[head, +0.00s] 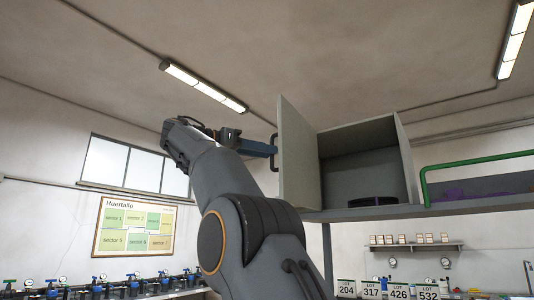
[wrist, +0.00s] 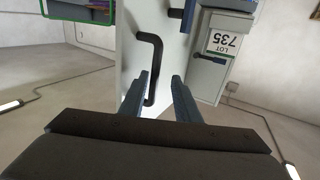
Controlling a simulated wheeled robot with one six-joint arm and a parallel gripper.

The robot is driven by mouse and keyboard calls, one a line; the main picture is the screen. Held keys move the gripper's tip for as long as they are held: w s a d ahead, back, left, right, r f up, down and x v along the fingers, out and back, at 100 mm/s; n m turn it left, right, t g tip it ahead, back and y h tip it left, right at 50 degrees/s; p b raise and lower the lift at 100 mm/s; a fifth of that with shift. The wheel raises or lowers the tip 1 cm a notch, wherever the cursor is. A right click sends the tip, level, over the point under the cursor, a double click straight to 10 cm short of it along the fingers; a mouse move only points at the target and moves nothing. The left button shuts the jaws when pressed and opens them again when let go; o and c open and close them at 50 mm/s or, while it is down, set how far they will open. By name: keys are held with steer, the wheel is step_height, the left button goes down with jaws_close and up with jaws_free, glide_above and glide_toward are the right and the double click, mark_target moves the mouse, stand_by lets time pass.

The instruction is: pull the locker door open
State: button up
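The grey locker door (head: 298,155) stands swung open on the left side of the open locker (head: 365,165). Its black bar handle (head: 274,147) is on the door's left face. In the wrist view the handle (wrist: 154,65) runs up and down on the pale door panel (wrist: 130,40). My gripper (head: 268,148) reaches the handle from the left in the head view. In the wrist view my gripper's (wrist: 164,78) two blue-grey fingers stand apart, with the handle close beside the left finger. Contact cannot be told.
A dark round object (head: 373,201) lies inside the locker. A green rail (head: 470,163) runs to the right of it. In the wrist view a box labelled LOT 735 (wrist: 222,42) is right of the door panel. A bench with valves (head: 110,288) stands low at left.

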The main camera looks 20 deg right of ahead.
steer(key=s+a+p, duration=0.1)
steer(key=a, duration=0.5)
steer(key=shift+a, duration=0.4)
steer(key=shift+f, duration=0.1)
